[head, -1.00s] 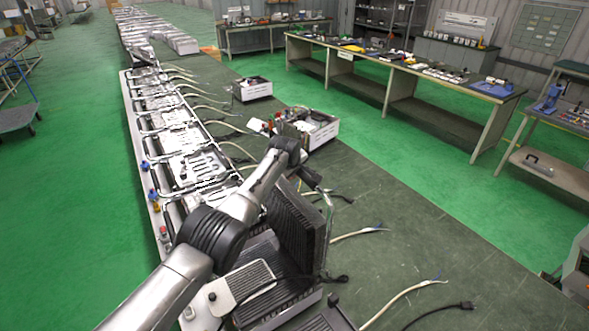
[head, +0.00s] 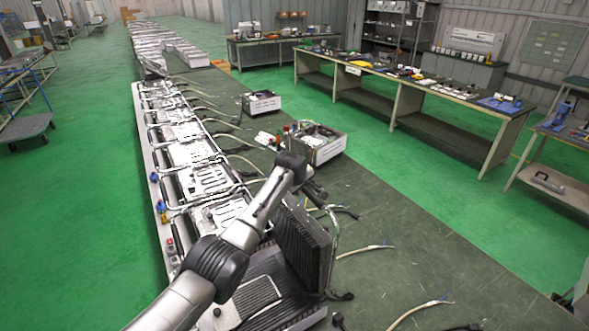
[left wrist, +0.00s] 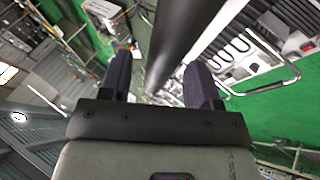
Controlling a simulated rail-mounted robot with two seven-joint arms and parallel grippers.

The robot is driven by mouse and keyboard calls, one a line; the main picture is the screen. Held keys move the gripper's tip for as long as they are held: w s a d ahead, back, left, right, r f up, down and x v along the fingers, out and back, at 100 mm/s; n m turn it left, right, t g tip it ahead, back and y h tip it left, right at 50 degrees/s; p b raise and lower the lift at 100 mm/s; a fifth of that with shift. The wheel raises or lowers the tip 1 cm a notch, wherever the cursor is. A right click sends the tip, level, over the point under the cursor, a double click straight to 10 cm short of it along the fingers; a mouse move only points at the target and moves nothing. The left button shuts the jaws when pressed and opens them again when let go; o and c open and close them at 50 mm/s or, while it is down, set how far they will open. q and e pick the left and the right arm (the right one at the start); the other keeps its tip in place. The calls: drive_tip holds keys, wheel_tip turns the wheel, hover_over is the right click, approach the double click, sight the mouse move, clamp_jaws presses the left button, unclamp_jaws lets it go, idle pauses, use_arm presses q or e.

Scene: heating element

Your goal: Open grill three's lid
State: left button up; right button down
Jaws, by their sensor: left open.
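A dark grill at the bottom middle of the head view has a ridged lid (head: 303,243) standing roughly upright over its ridged base (head: 275,292). I cannot tell from any marking which number this grill has. My left gripper (head: 316,193) is near the upper edge of the lid, partly hidden by its own wrist. In the left wrist view the left gripper (left wrist: 160,85) is open, its two dark fingers apart. A dark round bar (left wrist: 172,40) shows between the fingers; contact cannot be told. My right gripper is not in view.
A conveyor line (head: 195,160) with metal heating parts runs away at left. Cables (head: 365,250) lie on the green bench top right of the grill. An open white box (head: 318,148) stands behind the gripper. A workbench (head: 410,95) stands farther right.

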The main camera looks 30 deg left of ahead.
use_arm(q)
drive_tip(key=shift+s+r, duration=0.3)
drive_tip(key=shift+r, duration=0.1)
drive_tip(key=b+v, duration=0.1)
drive_tip(key=v, duration=0.9)
drive_tip(key=shift+s+r+b, duration=0.2)
drive_tip(key=shift+r+b, duration=0.05)
drive_tip(key=shift+b, duration=0.1)
